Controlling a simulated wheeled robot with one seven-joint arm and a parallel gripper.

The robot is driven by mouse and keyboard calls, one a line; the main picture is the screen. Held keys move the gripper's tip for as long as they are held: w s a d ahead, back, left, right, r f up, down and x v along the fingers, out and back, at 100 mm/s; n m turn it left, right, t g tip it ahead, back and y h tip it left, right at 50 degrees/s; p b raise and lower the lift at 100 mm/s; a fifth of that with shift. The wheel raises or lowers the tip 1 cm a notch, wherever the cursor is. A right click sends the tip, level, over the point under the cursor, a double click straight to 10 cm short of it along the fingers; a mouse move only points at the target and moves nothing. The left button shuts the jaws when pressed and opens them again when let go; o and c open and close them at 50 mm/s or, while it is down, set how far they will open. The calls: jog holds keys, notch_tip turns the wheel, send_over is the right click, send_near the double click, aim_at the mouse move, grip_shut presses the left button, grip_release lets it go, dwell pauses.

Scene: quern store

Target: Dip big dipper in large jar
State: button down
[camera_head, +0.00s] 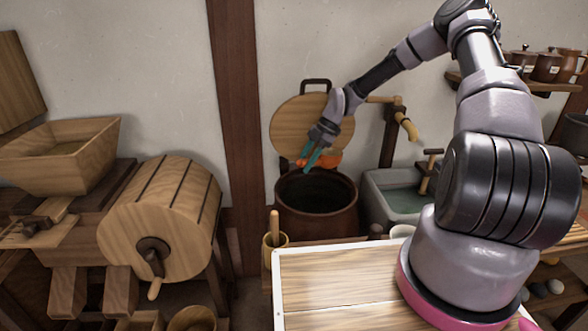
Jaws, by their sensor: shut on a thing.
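The large jar (318,226) is a dark brown, wide-mouthed vessel standing open against the wall in the middle of the view. Its inside looks dark, and I cannot see what it holds. My gripper (309,164), with teal fingers, reaches over the jar's mouth near its back rim, pointing down. It is shut on an orange-brown thing (330,160), which I take to be the big dipper. Only a small part of it shows beside the fingers, above the rim; the rest is hidden or too small to make out.
A round wooden lid (295,124) with a dark handle stands upright behind the jar. A stone basin (376,205) of water with a wooden spout (408,128) is to its right. A wooden tabletop (345,285) lies in front. A wooden drum machine (165,220) stands left.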

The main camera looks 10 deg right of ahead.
jog(key=shift+a+f, duration=0.15)
jog(key=shift+f, duration=0.6)
notch_tip(320, 180, down, 15)
dwell(2.2)
jog(key=shift+f, duration=0.4)
dwell(1.0)
jog(key=shift+r, duration=0.1)
dwell(2.3)
